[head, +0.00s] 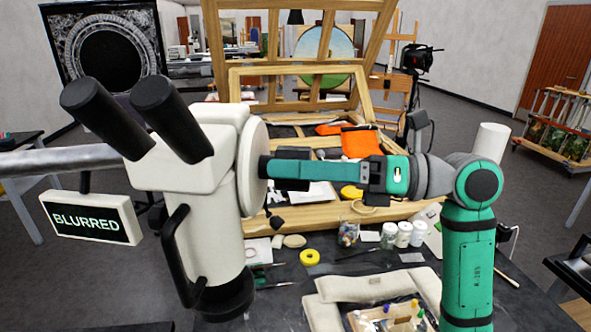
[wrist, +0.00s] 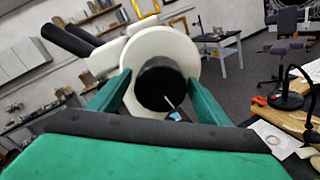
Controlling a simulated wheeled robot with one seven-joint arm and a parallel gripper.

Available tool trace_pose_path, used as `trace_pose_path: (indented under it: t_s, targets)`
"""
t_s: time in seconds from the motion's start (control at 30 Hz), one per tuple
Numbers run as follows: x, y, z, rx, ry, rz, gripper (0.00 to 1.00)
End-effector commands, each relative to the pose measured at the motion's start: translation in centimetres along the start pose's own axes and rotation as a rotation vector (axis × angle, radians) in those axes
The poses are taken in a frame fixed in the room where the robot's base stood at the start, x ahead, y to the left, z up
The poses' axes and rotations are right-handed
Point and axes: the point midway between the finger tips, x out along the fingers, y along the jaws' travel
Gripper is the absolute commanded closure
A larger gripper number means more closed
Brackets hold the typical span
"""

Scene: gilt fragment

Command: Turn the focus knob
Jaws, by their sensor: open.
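The microscope (head: 205,190) is white with two black eyepieces and a black side handle. Its focus knob (wrist: 158,84) is a black cylinder with a pale pointer line, on a round white disc (wrist: 190,50); the disc also shows in the head view (head: 252,150). My gripper (wrist: 158,90) has one green finger on each side of the knob, open around it. I cannot tell whether either finger touches it. In the head view my gripper (head: 272,168) reaches the disc from the right, and the knob is mostly hidden there. A sign (head: 92,218) reads "BLURRED".
A black worktable (head: 300,270) below holds jars (head: 403,233), yellow tape (head: 309,257) and an open padded box (head: 365,285). A wooden easel frame (head: 300,80) stands behind my arm. An orange cloth (head: 360,143) lies on its tray.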

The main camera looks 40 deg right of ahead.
Motion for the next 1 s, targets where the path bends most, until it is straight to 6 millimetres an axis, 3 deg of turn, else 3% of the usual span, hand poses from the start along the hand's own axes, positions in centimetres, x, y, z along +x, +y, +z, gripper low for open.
trace_pose_path:
  t_s: [0.17,0.6,1.0]
  targets:
    - [-2.0,0.0,0.1,0.000,-0.003,-0.003,0.29]
    - [-9.5,0.0,0.1,0.001,-0.002,-0.002,0.29]
    - [-10.7,0.0,0.0,0.000,-0.001,0.000,0.29]
